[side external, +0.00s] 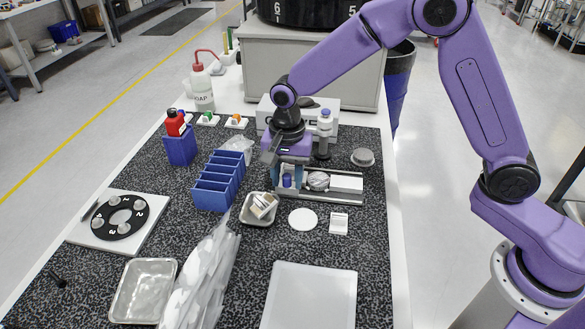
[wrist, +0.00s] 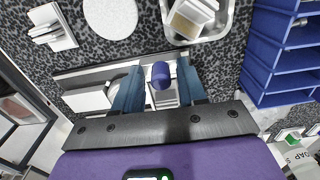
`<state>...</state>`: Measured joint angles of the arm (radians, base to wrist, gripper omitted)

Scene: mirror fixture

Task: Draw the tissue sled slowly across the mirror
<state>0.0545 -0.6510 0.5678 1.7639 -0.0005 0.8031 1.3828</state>
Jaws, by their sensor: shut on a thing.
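My gripper (wrist: 158,85) has its two blue fingers on either side of a small dark-blue knob (wrist: 161,74), which appears to be the handle of the tissue sled. A pale piece under the knob shows only in part between the fingers. In the side view my gripper (side external: 287,180) points down at the left end of a silver fixture (side external: 347,197). A round, shiny disc, likely the mirror (side external: 318,180), sits in the fixture to the right of my gripper. In the wrist view the left finger partly hides this disc, and contact under the sled cannot be seen.
A blue divided rack (side external: 213,190) and a small metal tray (side external: 257,218) stand left of the fixture. A white round pad (side external: 302,219) and a small white stand (side external: 339,222) lie in front. A capped bottle (side external: 324,135) stands close behind, and a grey disc (side external: 362,157) lies back right.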

